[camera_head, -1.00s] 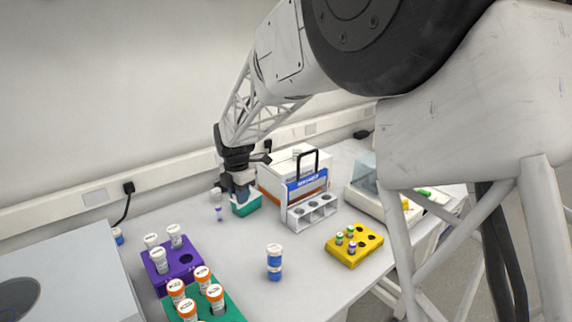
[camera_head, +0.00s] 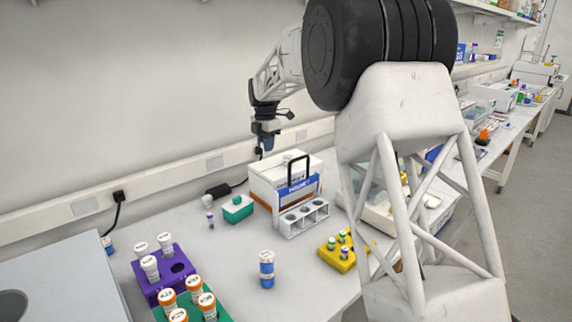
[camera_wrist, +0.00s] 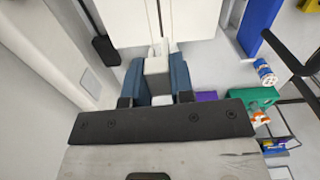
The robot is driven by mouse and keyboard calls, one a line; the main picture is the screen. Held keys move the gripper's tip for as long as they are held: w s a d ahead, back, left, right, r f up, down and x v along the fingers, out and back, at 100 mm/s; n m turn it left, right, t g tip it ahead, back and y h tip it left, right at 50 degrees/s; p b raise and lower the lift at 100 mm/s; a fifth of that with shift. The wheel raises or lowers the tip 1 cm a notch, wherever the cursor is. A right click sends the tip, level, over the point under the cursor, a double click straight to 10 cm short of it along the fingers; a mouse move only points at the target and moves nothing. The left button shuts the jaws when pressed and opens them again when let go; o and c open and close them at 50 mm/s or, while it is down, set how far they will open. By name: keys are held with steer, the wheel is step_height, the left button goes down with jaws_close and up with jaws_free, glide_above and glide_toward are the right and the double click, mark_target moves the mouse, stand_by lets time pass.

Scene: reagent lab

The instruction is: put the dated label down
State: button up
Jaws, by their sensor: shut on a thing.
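My gripper (camera_head: 266,146) is raised above the bench near the back wall, a little left of and above the white box. In the wrist view its two blue fingers (camera_wrist: 157,72) are shut on a small pale piece (camera_wrist: 157,66), which I take to be the dated label. No writing or date is readable on it. In the head view the held piece cannot be made out. The gripper is clear of the bench top.
The white box (camera_head: 268,182) stands behind a grey tube caddy (camera_head: 303,219). A small green box (camera_head: 238,214), a blue-banded vial (camera_head: 267,270), a purple rack (camera_head: 163,284) and a yellow rack (camera_head: 343,257) stand around. Open bench (camera_head: 215,257) lies between them.

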steer(key=w+d+r, duration=0.4)
steer(key=w+d, duration=0.3)
steer(key=w, duration=0.3)
steer(key=shift+d+r+m, duration=0.15)
steer(key=shift+d+m, duration=0.15)
steer(key=shift+d, duration=0.05)
steer(key=shift+w, duration=0.1)
steer(key=shift+f, duration=3.2)
steer(key=shift+f, duration=1.85)
steer(key=shift+f, duration=0.15)
steer(key=o, duration=0.9)
